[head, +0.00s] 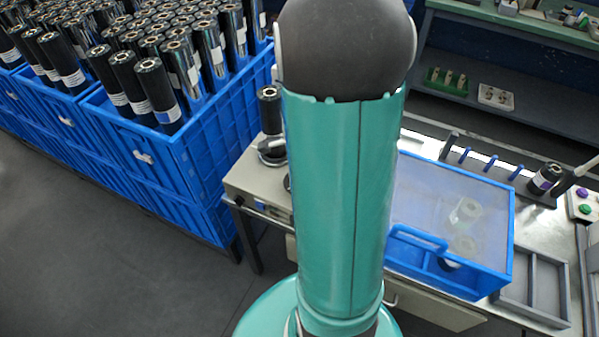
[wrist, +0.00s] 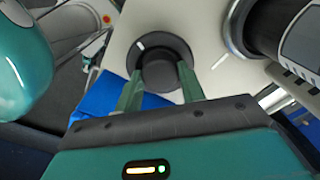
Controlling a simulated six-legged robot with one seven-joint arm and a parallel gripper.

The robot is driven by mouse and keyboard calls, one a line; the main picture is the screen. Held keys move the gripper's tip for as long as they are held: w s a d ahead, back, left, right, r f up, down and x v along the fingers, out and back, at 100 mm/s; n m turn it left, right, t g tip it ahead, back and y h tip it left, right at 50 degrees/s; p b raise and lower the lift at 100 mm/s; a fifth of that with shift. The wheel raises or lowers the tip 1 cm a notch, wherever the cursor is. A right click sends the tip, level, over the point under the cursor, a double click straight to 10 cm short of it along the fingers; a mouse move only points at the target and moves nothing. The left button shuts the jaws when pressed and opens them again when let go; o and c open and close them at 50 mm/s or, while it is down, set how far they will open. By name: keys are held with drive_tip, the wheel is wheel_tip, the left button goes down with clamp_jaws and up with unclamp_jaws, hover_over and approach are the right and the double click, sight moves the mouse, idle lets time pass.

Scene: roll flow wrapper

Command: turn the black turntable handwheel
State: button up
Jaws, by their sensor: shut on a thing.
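The black turntable handwheel (wrist: 155,46) shows in the wrist view on a pale panel, with a white mark near its upper left edge and a raised round hub. My gripper (wrist: 160,73) has its two green fingers on either side of the hub, shut on it. The fingers cover parts of the lower rim. In the head view my teal arm hides the gripper and most of this spot. The beige machine (head: 252,180) carries a dark turntable (head: 272,150) with a black roll (head: 269,110) standing on it.
Blue crates (head: 160,165) packed with upright dark rolls stand at the left. A blue-framed clear cover (head: 450,200) sits on the bench to the right of my arm. A grey divided tray (head: 535,285) lies beside it. Open floor is at the lower left.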

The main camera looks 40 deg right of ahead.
drive_tip(key=m, duration=0.5)
drive_tip(key=shift+m, duration=0.4)
idle(0.3)
drive_tip(key=o, duration=1)
wheel_tip(320, 180, up, 14)
drive_tip(key=shift+f, duration=0.1)
